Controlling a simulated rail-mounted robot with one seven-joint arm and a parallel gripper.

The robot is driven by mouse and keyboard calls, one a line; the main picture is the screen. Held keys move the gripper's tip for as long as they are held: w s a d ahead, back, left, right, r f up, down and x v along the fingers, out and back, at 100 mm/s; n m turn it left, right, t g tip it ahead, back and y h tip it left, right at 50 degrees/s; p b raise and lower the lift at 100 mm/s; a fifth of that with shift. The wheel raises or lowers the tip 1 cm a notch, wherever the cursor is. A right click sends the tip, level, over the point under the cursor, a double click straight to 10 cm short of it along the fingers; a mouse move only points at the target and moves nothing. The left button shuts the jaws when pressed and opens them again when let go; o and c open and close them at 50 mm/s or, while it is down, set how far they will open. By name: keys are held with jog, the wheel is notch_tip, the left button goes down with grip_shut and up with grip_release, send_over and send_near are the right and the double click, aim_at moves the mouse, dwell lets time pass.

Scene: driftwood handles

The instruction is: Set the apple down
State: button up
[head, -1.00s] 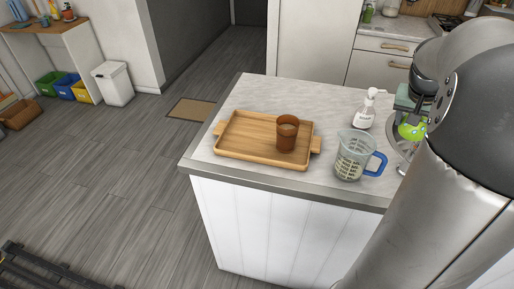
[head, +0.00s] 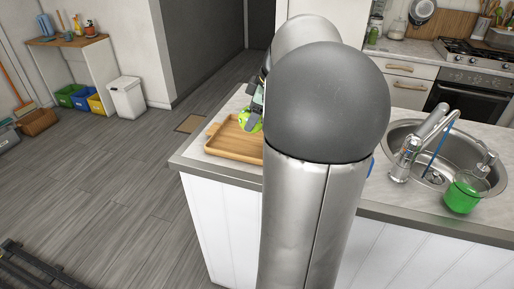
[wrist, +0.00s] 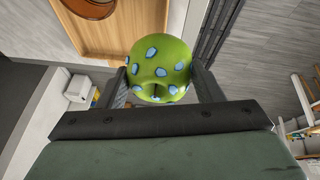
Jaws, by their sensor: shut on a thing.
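The apple is green with blue spots; it shows in the head view (head: 249,123) and the wrist view (wrist: 175,54). My gripper (wrist: 161,80) is shut on it, one finger on each side. In the head view, my gripper (head: 256,108) and the apple appear at the wooden tray (head: 229,146), and my arm hides the tray's right part. In the wrist view the wooden tray (wrist: 145,28) lies behind the apple, apparently below it. I cannot tell the exact height of the apple over the tray.
The sink (head: 432,178) with a green-filled container (head: 463,194) lies to the right. The measuring jug is mostly hidden behind my arm.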

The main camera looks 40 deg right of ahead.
jog(key=shift+w+a+n+y, duration=0.15)
jog(key=shift+n+y, duration=0.15)
jog(key=shift+n, duration=0.4)
jog(key=shift+w+n, duration=0.25)
jog(key=shift+n, duration=0.05)
jog(key=w+d+f+p, duration=0.3)
jog(key=w+d+f, duration=0.1)
jog(key=w, duration=0.5)
jog(key=p, duration=0.1)
send_over(240, 139)
jog(key=f, duration=0.4)
jog(key=shift+s+a+f, duration=0.15)
jog(key=shift+s+a, duration=0.05)
jog(key=shift+s, duration=0.15)
jog(key=shift+w+d+f, duration=0.15)
jog(key=shift+w+f, duration=0.25)
jog(key=shift+f, duration=0.1)
notch_tip(240, 139, down, 3)
jog(key=shift+w+d+f+p, duration=0.1)
jog(key=shift+p, duration=0.85)
jog(key=shift+f, duration=0.15)
